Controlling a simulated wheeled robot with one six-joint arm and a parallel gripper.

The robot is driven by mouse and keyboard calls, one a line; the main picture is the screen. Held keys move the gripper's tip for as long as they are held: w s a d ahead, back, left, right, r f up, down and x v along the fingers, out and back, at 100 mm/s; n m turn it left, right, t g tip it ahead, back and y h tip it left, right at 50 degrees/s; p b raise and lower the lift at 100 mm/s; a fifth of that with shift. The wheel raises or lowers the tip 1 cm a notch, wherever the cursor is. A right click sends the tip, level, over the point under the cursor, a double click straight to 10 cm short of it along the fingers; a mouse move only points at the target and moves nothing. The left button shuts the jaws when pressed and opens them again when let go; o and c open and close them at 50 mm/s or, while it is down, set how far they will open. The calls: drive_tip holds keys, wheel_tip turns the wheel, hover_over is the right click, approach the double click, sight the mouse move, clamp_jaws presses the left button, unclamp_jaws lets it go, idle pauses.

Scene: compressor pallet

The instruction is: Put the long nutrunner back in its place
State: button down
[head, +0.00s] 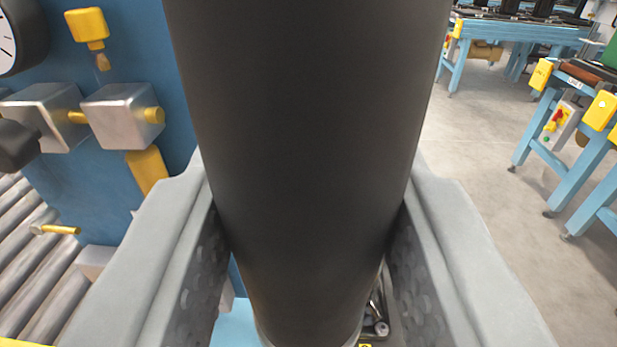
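A thick, dark grey cylinder, which looks like the body of the long nutrunner (310,130), fills the middle of the head view from the top edge down. It narrows towards a lighter ring at the bottom edge. My gripper (312,265) has one grey finger on each side of it, and the dark dimpled pads press against its sides. The gripper is shut on it. The nutrunner's two ends are out of view, and its place cannot be made out.
A blue panel (90,190) with metal blocks, yellow fittings and a gauge (18,35) stands close at left, beside rollers (35,265). A light blue surface (235,325) and a dark tray-like part (378,315) show below. Blue-legged stations (570,165) stand right, beyond open floor (490,140).

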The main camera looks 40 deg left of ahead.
drive_tip(key=shift+f, duration=1.1)
idle(0.7)
drive_tip(key=c, duration=1)
unclamp_jaws()
drive_tip(key=shift+c, duration=0.2)
drive_tip(key=shift+o, duration=0.7)
drive_tip(key=shift+f, duration=0.25)
drive_tip(key=v, duration=1.7)
drive_tip(key=shift+s+r, duration=0.15)
drive_tip(key=shift+s, duration=0.1)
drive_tip(key=s+d+r+m+t+h, duration=0.1)
drive_tip(key=s+d+m+h, duration=0.2)
drive_tip(key=d, duration=1.1)
drive_tip(key=s+d+r+m+t+h, duration=0.1)
drive_tip(key=s+d+m+h, duration=0.2)
drive_tip(key=s+d+h, duration=0.4)
drive_tip(key=s+d, duration=0.2)
drive_tip(key=d, duration=0.6)
drive_tip(key=shift+d+m+t, duration=0.15)
drive_tip(key=shift+m+t, duration=0.15)
drive_tip(key=shift+m, duration=0.1)
